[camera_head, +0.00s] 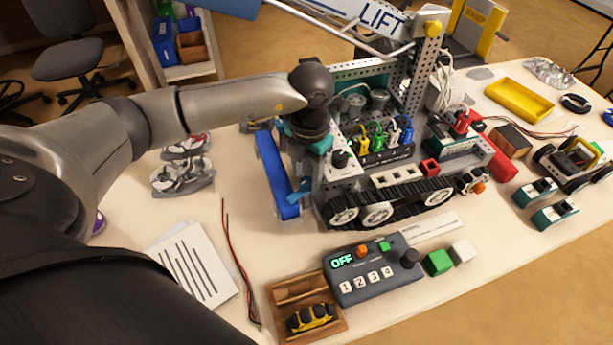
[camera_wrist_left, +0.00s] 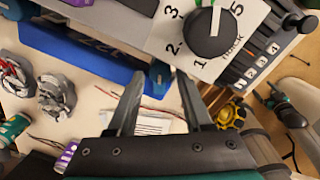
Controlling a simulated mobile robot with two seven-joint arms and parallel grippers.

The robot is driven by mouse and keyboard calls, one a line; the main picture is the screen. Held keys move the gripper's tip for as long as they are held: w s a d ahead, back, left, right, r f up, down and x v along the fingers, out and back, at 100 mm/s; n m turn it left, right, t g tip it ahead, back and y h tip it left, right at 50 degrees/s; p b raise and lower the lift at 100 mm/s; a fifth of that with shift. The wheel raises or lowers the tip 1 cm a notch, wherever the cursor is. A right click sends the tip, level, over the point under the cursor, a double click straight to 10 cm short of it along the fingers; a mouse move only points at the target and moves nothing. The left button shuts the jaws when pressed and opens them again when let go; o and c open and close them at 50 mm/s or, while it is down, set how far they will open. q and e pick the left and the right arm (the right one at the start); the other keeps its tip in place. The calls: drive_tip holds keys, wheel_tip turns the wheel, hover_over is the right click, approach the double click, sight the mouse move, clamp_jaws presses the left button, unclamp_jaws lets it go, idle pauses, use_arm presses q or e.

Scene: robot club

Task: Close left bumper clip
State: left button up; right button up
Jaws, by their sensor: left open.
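The small robot on the table has a long blue bumper (camera_head: 275,172) along its left end. The bumper also shows in the left wrist view (camera_wrist_left: 100,62). A small blue clip (camera_wrist_left: 160,76) sits at the bumper's near end in the left wrist view; it shows in the head view (camera_head: 301,191). A similar blue piece (camera_wrist_left: 14,9) is at the far end. My left gripper (camera_wrist_left: 160,84) is open, with its fingertips on either side of the near clip. I cannot tell whether they touch it. The gripper (camera_head: 304,176) points down in the head view.
A numbered dial (camera_wrist_left: 214,30) on the robot is close to my fingers. A control box (camera_head: 370,272) reading OFF and a wooden tray (camera_head: 336,333) stand at the front. Paper sheets (camera_head: 195,265) and a red-black wire (camera_head: 232,250) lie at the left.

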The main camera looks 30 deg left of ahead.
use_arm(q)
drive_tip(key=shift+f, duration=0.7)
clamp_jaws()
